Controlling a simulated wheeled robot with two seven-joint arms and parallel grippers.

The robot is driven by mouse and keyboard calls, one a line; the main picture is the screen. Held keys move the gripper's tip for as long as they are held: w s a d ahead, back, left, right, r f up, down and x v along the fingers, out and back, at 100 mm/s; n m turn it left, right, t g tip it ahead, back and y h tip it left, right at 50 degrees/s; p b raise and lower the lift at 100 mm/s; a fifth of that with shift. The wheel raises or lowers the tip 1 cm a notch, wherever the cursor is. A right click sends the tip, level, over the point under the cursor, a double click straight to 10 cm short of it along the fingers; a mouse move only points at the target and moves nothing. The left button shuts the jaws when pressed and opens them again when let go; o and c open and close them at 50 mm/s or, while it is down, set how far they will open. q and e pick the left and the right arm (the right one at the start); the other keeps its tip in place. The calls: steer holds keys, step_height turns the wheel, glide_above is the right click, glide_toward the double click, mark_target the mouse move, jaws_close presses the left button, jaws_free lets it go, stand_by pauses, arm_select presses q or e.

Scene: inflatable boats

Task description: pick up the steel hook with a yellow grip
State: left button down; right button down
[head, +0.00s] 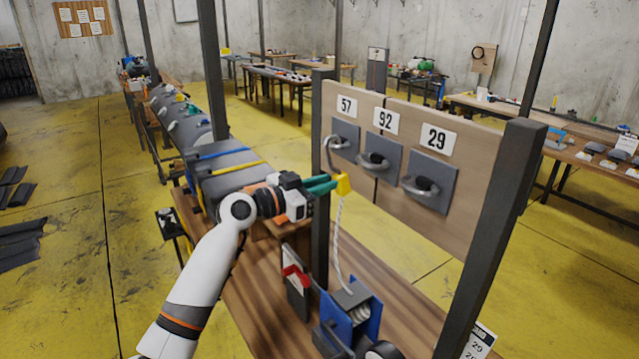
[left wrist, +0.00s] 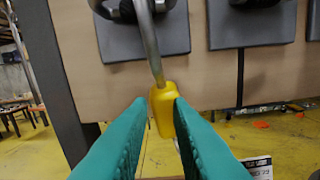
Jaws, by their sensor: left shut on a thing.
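The steel hook (head: 329,158) has a bent metal shaft and a yellow grip (head: 344,185) at its lower end. Its upper end is at the handle of the grey plate under number 57; I cannot tell if it is hooked through or in front. My left gripper (head: 337,183) has green fingers shut on the yellow grip. In the left wrist view the fingers (left wrist: 160,105) stand on either side of the yellow grip (left wrist: 163,113), with the steel shaft (left wrist: 151,45) rising above. A white rope hangs below the grip. My right gripper is not in view.
A wooden board (head: 345,102) carries grey plates with metal handles numbered 57, 92 and 29. Dark posts (head: 320,240) flank it. A blue holder (head: 366,318) with rope and a red-and-grey holder (head: 296,283) stand on the wooden bench (head: 255,305) below.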

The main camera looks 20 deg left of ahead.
arm_select(q)
steer(key=shift+w+r, duration=0.1)
steer(key=shift+r, duration=0.5)
steer(key=r+b+v, duration=0.2)
steer(key=b+v, duration=0.7)
steer(key=v, duration=0.7)
steer(key=shift+a, duration=0.3)
steer(key=c, duration=1.7)
jaws_free()
steer(key=shift+d, duration=0.1)
steer(key=o, duration=1.3)
steer(key=shift+c, duration=0.2)
